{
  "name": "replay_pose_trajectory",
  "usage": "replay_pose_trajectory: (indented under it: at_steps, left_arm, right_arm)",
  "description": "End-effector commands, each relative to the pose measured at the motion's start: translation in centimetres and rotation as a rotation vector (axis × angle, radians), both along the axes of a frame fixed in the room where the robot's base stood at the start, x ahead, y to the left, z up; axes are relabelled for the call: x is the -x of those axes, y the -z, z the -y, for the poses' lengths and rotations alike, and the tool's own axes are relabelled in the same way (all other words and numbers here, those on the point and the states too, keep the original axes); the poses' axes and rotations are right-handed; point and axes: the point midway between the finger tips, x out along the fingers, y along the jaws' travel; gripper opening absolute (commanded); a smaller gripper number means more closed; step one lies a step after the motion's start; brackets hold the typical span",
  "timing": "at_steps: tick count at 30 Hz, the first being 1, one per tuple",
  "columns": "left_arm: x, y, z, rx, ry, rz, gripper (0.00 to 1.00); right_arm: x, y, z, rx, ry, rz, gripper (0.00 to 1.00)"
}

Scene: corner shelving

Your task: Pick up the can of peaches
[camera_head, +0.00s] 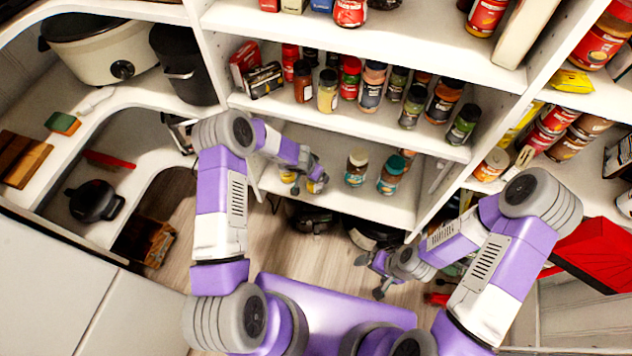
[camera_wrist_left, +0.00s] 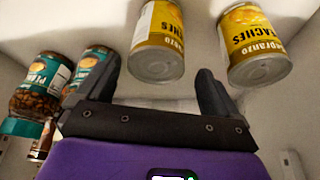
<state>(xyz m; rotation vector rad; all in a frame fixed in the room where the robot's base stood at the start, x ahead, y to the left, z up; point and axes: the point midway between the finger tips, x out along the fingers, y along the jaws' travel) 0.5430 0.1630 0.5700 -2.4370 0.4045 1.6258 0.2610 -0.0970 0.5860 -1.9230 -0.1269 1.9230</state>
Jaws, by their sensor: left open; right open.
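Two yellow cans labelled as peaches show in the left wrist view. One can (camera_wrist_left: 158,42) is ahead of the gap between my left gripper's fingers, and the other can (camera_wrist_left: 254,45) is to its right, outside the fingers. My left gripper (camera_wrist_left: 157,78) is open and empty, and the nearer can does not look gripped. In the head view my left gripper (camera_head: 306,172) reaches into the lower shelf and largely hides the cans. A yellow patch beside it may be one of them. My right gripper (camera_head: 370,277) is open and empty, low in front of the shelving.
Jars (camera_wrist_left: 42,85) stand left of the fingers in the left wrist view. Jars (camera_head: 357,167) also stand right of my left gripper on the lower shelf (camera_head: 330,205). The shelf above (camera_head: 340,120) holds several jars and bottles. A red object (camera_head: 598,250) is at right.

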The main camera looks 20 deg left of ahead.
Motion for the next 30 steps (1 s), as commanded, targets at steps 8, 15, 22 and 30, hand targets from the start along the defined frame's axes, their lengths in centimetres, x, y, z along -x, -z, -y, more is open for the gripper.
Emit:
replay_pose_trajectory:
  at_steps: [8,15,22,30]
  left_arm:
    - [-0.6,3.8,0.8,0.0,0.0,-0.002,0.95]
    - [-0.8,4.0,0.8,0.001,0.0,-0.001,0.95]
    - [-0.8,4.0,0.8,0.001,0.0,-0.001,0.66]
    - [-0.8,4.0,0.8,0.002,0.0,-0.002,0.26]
  right_arm:
    - [0.0,0.9,0.0,0.0,0.0,0.0,0.95]
    - [0.0,0.9,0.0,0.0,0.0,0.0,0.95]
    - [0.0,0.9,0.0,0.0,0.0,0.0,0.95]
    - [0.0,0.9,0.0,0.0,0.0,0.0,0.95]
